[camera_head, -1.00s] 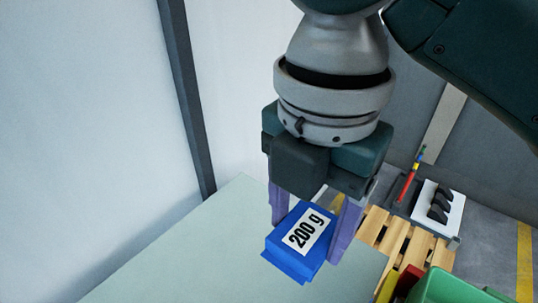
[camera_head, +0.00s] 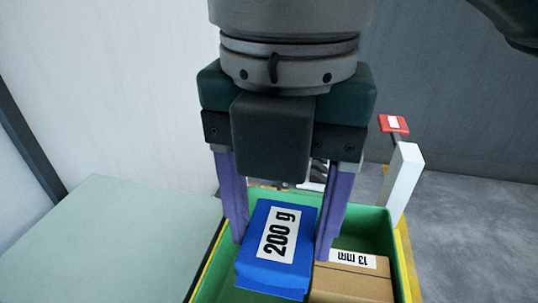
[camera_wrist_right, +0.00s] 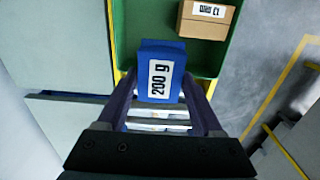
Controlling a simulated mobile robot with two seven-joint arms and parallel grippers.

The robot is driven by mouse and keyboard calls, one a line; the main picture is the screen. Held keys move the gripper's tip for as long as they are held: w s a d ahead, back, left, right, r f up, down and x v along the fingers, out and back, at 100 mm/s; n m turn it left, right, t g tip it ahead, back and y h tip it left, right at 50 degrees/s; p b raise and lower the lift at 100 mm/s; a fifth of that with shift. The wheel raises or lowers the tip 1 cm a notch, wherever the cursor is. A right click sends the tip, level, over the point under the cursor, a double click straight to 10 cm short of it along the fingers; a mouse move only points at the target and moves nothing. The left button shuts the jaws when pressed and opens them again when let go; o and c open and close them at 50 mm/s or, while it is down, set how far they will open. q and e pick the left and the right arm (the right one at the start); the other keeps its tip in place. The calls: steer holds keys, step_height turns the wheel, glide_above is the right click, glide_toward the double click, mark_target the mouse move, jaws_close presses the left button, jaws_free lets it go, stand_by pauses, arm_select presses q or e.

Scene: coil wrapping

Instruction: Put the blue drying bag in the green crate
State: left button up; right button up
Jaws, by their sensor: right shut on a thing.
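The blue drying bag (camera_head: 258,265) has a white label reading "200 g". My right gripper (camera_head: 280,245) is shut on it, one purple finger on each side. The bag shows over the left part of the green crate (camera_head: 368,228) in the head view. In the right wrist view the bag (camera_wrist_right: 150,88) is between the fingers (camera_wrist_right: 160,105), over the crate's near edge, with the crate (camera_wrist_right: 132,22) beyond. I cannot tell how high the bag is above the crate floor. My left gripper is not in view.
A brown box (camera_head: 350,285) labelled "13 mm" lies in the crate, to the right of the bag. A pale green table (camera_head: 95,245) is on the left, its top clear. A white post (camera_head: 402,182) with a red-topped piece (camera_head: 394,123) stands behind the crate.

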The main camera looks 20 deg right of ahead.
mark_target(274, 267)
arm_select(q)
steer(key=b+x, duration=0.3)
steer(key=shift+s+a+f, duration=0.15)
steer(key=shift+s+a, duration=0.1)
arm_select(e)
step_height(274, 267, down, 14)
steer(key=shift+w+a+f, duration=0.1)
steer(key=shift+w+a, duration=0.05)
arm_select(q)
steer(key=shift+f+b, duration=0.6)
arm_select(e)
steer(key=shift+f, duration=2.1)
steer(key=shift+f, duration=0.1)
steer(key=o, duration=1.4)
arm_select(q)
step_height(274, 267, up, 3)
steer(key=p, duration=0.3)
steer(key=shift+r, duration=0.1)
arm_select(e)
step_height(274, 267, up, 12)
steer(key=shift+r, duration=0.15)
